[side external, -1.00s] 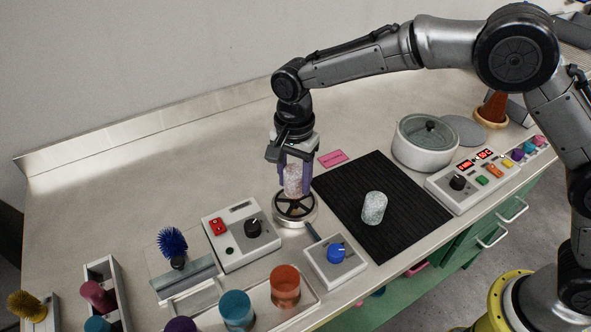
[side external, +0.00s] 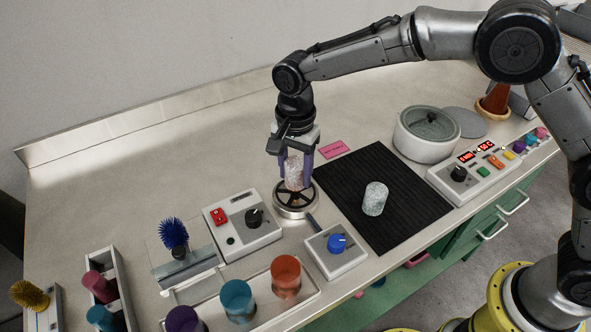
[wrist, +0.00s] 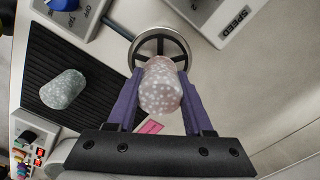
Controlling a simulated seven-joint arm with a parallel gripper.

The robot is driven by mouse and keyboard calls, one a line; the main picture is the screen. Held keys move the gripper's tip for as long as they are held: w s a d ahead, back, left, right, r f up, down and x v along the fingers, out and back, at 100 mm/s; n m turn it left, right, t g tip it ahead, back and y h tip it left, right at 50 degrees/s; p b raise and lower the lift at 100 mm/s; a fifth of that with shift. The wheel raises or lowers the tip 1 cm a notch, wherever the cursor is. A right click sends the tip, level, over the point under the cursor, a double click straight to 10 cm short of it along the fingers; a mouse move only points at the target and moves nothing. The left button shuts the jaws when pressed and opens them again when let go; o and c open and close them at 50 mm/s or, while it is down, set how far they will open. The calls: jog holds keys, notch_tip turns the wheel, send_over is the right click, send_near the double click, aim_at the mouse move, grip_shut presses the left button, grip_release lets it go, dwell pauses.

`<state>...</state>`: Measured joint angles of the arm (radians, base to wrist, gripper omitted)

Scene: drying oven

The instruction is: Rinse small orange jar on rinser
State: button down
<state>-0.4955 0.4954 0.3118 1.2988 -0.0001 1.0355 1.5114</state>
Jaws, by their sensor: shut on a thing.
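My gripper (side external: 294,168) is shut on a small pale pinkish jar (side external: 294,172) with white speckles, like a coating. Its colour does not read clearly as orange. The jar also shows between the purple fingers in the wrist view (wrist: 161,88). It is over the rinser (side external: 295,212), a round metal base with a dark spoked top. In the wrist view the rinser ring (wrist: 137,47) shows just beyond the jar. I cannot tell whether the jar touches the rinser. A plain orange jar (side external: 286,276) stands in the front tray.
A speckled grey-green jar (side external: 375,199) stands on the black mat (side external: 410,211) to the right. Control boxes (side external: 242,224) and (side external: 336,252) flank the rinser at the front. The white pot (side external: 424,151) stands behind the mat. The counter's back left is clear.

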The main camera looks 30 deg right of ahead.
aim_at(296, 184)
jog(key=shift+f, duration=0.15)
jog(key=shift+f, duration=0.9)
jog(key=shift+f, duration=0.85)
dwell(2.0)
jog(key=shift+r, duration=0.1)
dwell(1.2)
jog(key=shift+r, duration=1.9)
jog(key=shift+r, duration=0.1)
jog(key=shift+r, duration=1.3)
